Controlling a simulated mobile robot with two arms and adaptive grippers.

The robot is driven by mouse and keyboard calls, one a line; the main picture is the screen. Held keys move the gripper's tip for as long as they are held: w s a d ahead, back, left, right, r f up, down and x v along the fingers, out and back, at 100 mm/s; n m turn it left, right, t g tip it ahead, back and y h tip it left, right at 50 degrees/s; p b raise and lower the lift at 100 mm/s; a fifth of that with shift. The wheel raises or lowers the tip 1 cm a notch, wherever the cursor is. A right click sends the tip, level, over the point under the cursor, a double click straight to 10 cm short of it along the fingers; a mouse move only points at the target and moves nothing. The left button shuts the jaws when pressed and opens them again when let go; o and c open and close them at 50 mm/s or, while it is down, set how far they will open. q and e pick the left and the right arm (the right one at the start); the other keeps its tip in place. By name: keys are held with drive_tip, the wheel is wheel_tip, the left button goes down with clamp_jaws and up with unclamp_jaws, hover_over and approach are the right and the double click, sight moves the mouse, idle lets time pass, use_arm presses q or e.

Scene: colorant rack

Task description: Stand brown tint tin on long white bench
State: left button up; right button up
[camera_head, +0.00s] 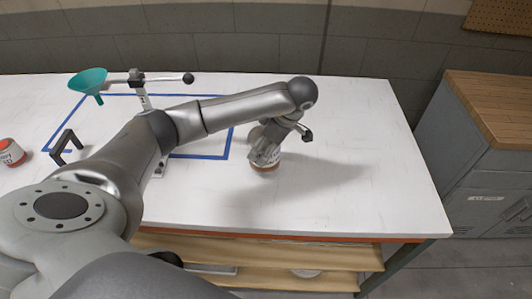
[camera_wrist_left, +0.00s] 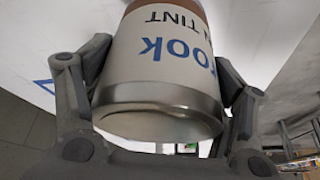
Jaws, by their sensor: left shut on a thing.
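A tin with a white label, blue and black lettering and a brown band (camera_wrist_left: 165,50) fills the middle of the left wrist view. Its bare metal end faces the camera. My left gripper (camera_head: 265,150) is shut on this tin, one finger on each side of it. In the head view the tin (camera_head: 265,166) shows below the fingers, over the right half of the long white bench (camera_head: 340,190). The fingers hide much of it, and I cannot tell whether it touches the bench top. My right gripper is not in view.
Blue tape (camera_head: 228,140) outlines a rectangle on the bench. A stand holds a teal funnel (camera_head: 88,81) at the back left. A black handle-shaped bracket (camera_head: 66,146) and a white and red tin (camera_head: 11,153) are at the left. The bench's right part is clear. A grey wood-topped cabinet (camera_head: 485,150) stands right.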

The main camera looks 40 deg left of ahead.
use_arm(q)
drive_tip(key=shift+w+a+f, duration=0.1)
drive_tip(key=shift+w+f, duration=0.2)
drive_tip(key=shift+f, duration=0.05)
wheel_tip(320, 180, down, 2)
drive_tip(key=shift+f+p, duration=0.1)
drive_tip(key=shift+p, duration=0.9)
drive_tip(key=shift+f, duration=0.6)
drive_tip(key=o, duration=1.5)
